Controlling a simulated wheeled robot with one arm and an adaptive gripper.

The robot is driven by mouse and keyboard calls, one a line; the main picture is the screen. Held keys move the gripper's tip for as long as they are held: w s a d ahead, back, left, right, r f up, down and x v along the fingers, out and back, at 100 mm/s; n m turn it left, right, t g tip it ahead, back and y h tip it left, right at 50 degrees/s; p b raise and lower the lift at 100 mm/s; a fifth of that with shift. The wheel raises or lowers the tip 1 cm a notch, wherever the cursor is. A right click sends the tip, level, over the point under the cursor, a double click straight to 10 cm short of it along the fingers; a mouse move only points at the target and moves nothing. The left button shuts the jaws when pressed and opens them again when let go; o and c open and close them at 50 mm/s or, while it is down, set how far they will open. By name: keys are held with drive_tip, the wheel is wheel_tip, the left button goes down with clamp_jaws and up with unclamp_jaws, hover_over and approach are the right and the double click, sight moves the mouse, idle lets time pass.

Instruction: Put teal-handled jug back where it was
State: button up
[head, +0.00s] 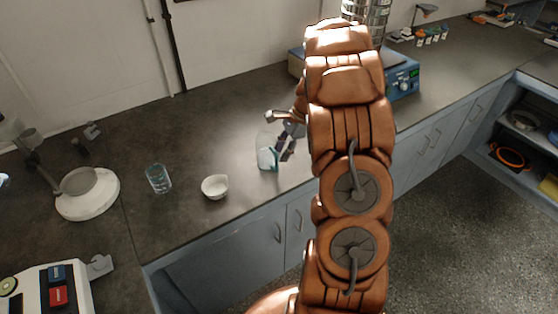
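The teal-handled jug (266,155) is a clear vessel with pale contents, upright on or just above the dark counter left of my arm. My gripper (285,152) is at the jug's right side, by its handle. The fingers overlap the handle, and the handle is mostly hidden behind them. I cannot tell whether the fingers are closed on it, or whether the jug's base touches the counter.
A white bowl (215,186) and a clear glass beaker (158,178) stand left of the jug. A blue sieve shaker (404,82) with stacked metal sieves (372,14) stands behind my arm. A round white device (88,196) is far left. Counter behind the jug is clear.

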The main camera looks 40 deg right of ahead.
drive_tip(key=b+v, duration=0.1)
drive_tip(key=v, duration=0.7)
drive_tip(key=shift+b, duration=0.35)
drive_tip(key=s+a+r+n+g+h, duration=0.1)
drive_tip(key=s+a+r+n, duration=0.2)
drive_tip(key=a, duration=0.4)
drive_tip(key=s+a+n+g, duration=0.1)
drive_tip(key=s+a+n, duration=0.3)
drive_tip(key=a, duration=0.2)
drive_tip(key=s+a+r+n+h, duration=0.1)
drive_tip(key=s+a+r+n, duration=0.2)
drive_tip(key=a, duration=0.4)
drive_tip(key=s+a+f+n+h, duration=0.1)
drive_tip(key=s+a+n, duration=0.1)
drive_tip(key=s, duration=0.4)
drive_tip(key=s+a+f+n, duration=0.1)
drive_tip(key=s+a+n, duration=0.2)
drive_tip(key=s+n, duration=0.2)
drive_tip(key=s+a+f+n+g+h, duration=0.1)
drive_tip(key=s+a+n, duration=0.2)
drive_tip(key=s, duration=0.5)
drive_tip(key=shift+s+a+n+h, duration=0.25)
drive_tip(key=shift+n+h, duration=0.05)
drive_tip(key=shift+n, duration=0.3)
